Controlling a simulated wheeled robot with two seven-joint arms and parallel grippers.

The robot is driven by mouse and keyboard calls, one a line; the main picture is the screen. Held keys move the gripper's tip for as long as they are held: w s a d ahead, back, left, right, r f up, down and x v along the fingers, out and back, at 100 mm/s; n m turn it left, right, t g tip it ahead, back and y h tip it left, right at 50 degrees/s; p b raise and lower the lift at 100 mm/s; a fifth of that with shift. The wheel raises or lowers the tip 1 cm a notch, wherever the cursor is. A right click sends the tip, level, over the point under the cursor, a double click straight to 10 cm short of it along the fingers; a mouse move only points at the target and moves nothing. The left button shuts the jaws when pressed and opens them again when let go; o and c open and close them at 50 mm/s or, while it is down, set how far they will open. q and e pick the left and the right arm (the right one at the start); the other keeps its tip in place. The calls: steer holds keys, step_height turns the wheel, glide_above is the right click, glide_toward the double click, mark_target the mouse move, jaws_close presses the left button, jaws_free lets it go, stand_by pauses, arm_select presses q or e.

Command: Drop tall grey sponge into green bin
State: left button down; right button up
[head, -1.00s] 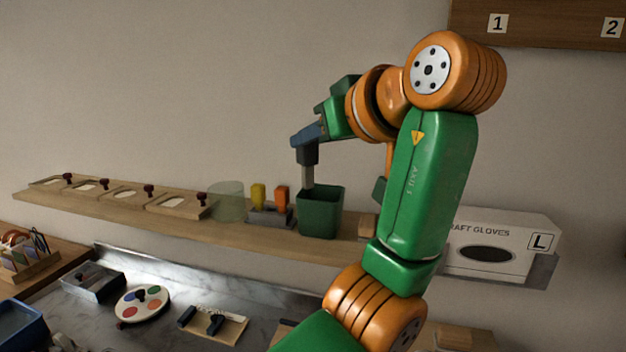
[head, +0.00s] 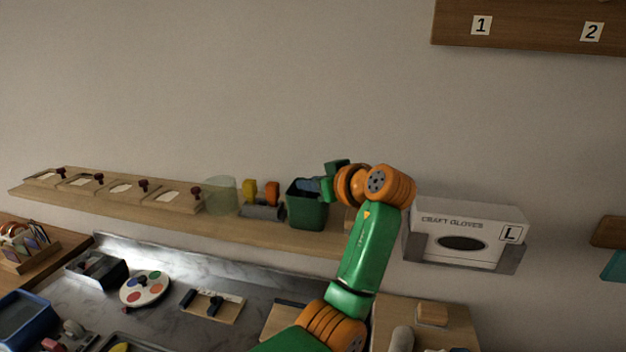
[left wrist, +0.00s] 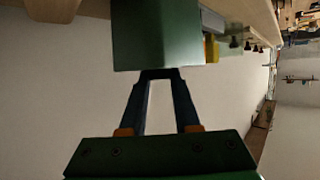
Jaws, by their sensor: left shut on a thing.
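The green bin (head: 307,212) stands on the wooden shelf in the head view. It also shows in the left wrist view (left wrist: 158,42), close in front of the fingers. My left gripper (head: 312,185) is at the bin's mouth in the head view. Its two blue fingers (left wrist: 158,74) lead up to the bin's edge in the left wrist view, and their tips are hidden by the bin. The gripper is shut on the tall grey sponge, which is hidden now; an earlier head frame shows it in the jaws. My right gripper is not in view.
A small holder (head: 263,212) with a yellow and an orange block stands just left of the bin. A translucent cylinder (head: 221,195) is further left. A glove box (head: 465,238) hangs on the right. The wall above the shelf is clear.

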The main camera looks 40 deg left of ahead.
arm_select(q)
steer(key=shift+f+b, duration=0.45)
steer(key=shift+f, duration=0.15)
steer(key=c, duration=0.6)
jaws_free()
steer(key=shift+c, duration=0.2)
steer(key=shift+r, duration=0.3)
steer(key=b+v, duration=0.3)
steer(key=v, duration=0.9)
steer(key=shift+r, duration=0.45)
